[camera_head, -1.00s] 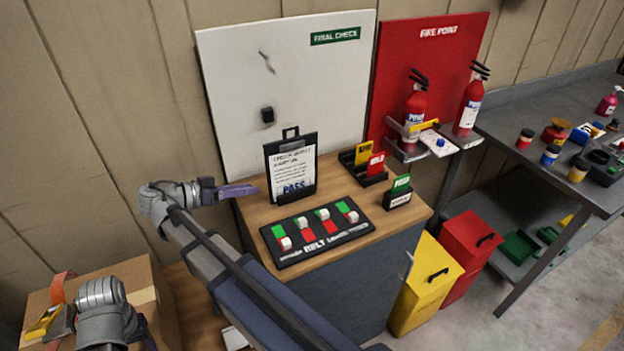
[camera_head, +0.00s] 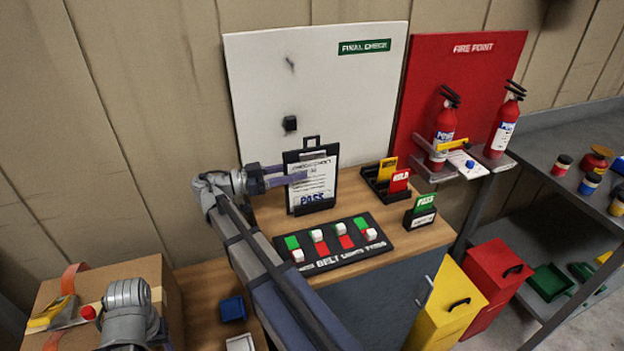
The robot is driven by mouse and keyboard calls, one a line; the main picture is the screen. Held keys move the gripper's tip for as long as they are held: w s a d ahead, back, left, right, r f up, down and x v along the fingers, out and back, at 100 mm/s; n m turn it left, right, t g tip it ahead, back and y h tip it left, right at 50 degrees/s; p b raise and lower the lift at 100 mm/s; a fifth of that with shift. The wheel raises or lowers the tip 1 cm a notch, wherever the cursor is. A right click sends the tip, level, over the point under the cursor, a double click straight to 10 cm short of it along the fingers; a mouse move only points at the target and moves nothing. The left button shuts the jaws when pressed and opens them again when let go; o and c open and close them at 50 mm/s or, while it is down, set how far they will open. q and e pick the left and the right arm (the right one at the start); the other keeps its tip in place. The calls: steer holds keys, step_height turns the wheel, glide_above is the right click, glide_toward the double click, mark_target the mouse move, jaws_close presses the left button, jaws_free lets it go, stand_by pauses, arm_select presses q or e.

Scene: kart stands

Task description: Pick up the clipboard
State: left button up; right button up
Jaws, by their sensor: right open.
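The clipboard (camera_head: 323,186) stands nearly upright at the back of the wooden-topped stand. It is black, with a hanging loop on top and a white sheet marked PASS. My right gripper (camera_head: 302,179) is open at the clipboard's left edge. Its purple fingers point right and overlap the left part of the sheet in the picture. I cannot tell whether they touch it or have one finger on each side. The grey wrist of my left arm (camera_head: 128,302) is at the lower left, by a cardboard box; its fingers are not clear.
A black belt-lights panel (camera_head: 335,252) lies in front of the clipboard. A card tray (camera_head: 378,190) and a PASS card holder (camera_head: 421,213) stand to the right. A white FINAL CHECK board (camera_head: 330,80) rises behind. Yellow (camera_head: 440,310) and red (camera_head: 495,275) bins stand right of the stand.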

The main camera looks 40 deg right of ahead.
mark_target(312, 169)
steer(key=x, duration=0.5)
steer(key=shift+d+f, duration=0.1)
steer(key=shift+f, duration=0.05)
steer(key=shift+w, duration=0.1)
steer(key=shift+c, duration=0.2)
jaws_close()
stand_by(0.9)
